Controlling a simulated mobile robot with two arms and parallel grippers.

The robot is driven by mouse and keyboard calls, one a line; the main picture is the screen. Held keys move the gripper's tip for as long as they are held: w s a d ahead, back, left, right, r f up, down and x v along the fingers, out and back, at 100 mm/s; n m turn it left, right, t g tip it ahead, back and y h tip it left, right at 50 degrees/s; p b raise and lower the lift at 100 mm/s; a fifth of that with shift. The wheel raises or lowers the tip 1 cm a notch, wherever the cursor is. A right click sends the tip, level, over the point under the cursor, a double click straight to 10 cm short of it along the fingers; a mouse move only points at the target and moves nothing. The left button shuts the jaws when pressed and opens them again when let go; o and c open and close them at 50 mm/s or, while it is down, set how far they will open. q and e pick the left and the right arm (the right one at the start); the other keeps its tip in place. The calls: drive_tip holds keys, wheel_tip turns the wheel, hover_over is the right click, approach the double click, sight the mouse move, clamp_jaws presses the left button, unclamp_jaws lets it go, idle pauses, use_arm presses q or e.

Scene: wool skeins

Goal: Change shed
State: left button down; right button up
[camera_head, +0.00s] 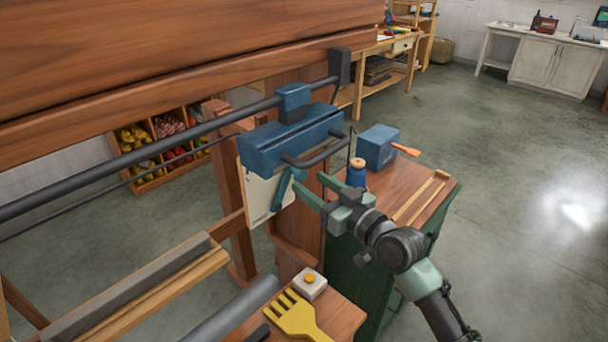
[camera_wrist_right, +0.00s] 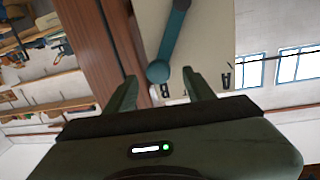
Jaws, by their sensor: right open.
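A blue shed-change unit (camera_head: 290,140) with a dark bar handle sits on the loom's dark rail. Below it hangs a cream plate (camera_head: 256,200), also in the right wrist view (camera_wrist_right: 215,45), where the letters A and B show upside down. A teal lever (camera_head: 283,188) lies across the plate; its round knob end (camera_wrist_right: 158,72) shows in the right wrist view. My right gripper (camera_head: 313,186) is open just right of the lever. In the wrist view its fingertips (camera_wrist_right: 159,77) flank the knob, apart from it as far as I can tell. My left gripper is not in view.
A green cabinet (camera_head: 350,265) with a wooden top stands beside the plate, carrying a blue box (camera_head: 377,147) and a blue spool (camera_head: 357,175). A yellow comb (camera_head: 295,316) and a block with an orange button (camera_head: 310,283) lie at the front. Open floor lies right.

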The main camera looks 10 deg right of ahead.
sight(303, 178)
drive_tip(key=x, duration=0.2)
drive_tip(key=shift+w+a+f, duration=0.1)
drive_tip(key=shift+w, duration=0.25)
drive_tip(key=shift+w+a, duration=0.1)
drive_tip(key=shift+w, duration=0.15)
clamp_jaws()
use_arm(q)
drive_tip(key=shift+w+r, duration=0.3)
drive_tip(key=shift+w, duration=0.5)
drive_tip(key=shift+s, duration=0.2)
